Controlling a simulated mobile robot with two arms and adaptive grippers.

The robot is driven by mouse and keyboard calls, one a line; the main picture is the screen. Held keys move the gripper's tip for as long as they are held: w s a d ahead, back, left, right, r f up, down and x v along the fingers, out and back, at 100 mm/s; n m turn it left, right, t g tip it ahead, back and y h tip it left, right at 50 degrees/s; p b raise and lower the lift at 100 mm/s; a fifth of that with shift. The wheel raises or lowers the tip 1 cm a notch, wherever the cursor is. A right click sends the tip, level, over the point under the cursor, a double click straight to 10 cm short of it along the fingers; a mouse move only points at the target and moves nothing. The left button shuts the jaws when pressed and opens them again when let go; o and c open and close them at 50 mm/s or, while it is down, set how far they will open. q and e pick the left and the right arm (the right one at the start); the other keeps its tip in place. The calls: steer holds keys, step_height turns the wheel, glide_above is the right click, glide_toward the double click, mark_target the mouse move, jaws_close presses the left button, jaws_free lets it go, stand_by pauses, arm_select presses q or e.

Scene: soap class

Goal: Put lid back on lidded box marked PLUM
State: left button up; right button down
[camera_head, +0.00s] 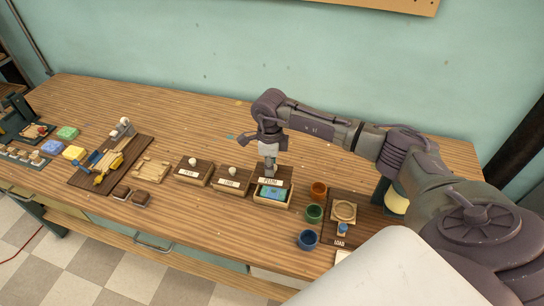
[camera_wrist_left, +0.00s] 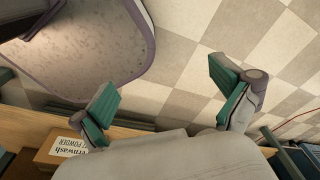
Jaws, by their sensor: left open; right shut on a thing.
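The box marked PLUM (camera_head: 274,204) stands open on the wooden bench, with something blue (camera_head: 271,193) showing inside. Its dark brown lid (camera_head: 284,171) is above the rear part of the box, and a white PLUM label (camera_head: 271,182) shows at the lid's front edge. My right gripper (camera_head: 268,164) is shut on the lid from above; its fingertips hide the knob. I cannot tell whether the lid touches the box rim. My left gripper (camera_wrist_left: 165,108) is open and empty in the left wrist view, with teal finger pads apart over the floor and bench edge.
Two closed lidded boxes (camera_head: 233,180) (camera_head: 194,171) stand left of the PLUM box. Brown, green and blue cups (camera_head: 313,214) stand close on its right, beside a dark board (camera_head: 366,228). A wooden tray (camera_head: 152,170) lies further left. The bench behind the boxes is mostly clear.

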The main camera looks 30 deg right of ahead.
steer(key=shift+d+f+m, duration=0.1)
steer(key=shift+d+m, duration=0.2)
steer(key=shift+d+f, duration=0.1)
steer(key=shift+f, duration=0.05)
steer(key=shift+f+b, duration=0.4)
steer(key=shift+f, duration=0.4)
arm_select(q)
steer(key=shift+s+d+f+b, duration=0.1)
steer(key=shift+s+f+b, duration=0.1)
steer(key=shift+f+b, duration=0.45)
steer(key=shift+s+d+f+b, duration=0.1)
steer(key=shift+s+f+b, duration=0.1)
steer(key=shift+f+b, duration=0.4)
steer(key=shift+s+d+f+b, duration=0.1)
steer(key=shift+s+f+b, duration=0.1)
steer(key=shift+f+b, duration=0.45)
arm_select(e)
glide_above(272, 189)
steer(key=shift+w+d+f, duration=0.1)
steer(key=shift+f, duration=2.1)
arm_select(q)
steer(key=shift+f, duration=0.1)
steer(key=shift+w+a+f, duration=0.1)
steer(key=shift+f, duration=0.05)
steer(key=shift+f+b, duration=0.85)
arm_select(e)
steer(key=shift+f, duration=0.55)
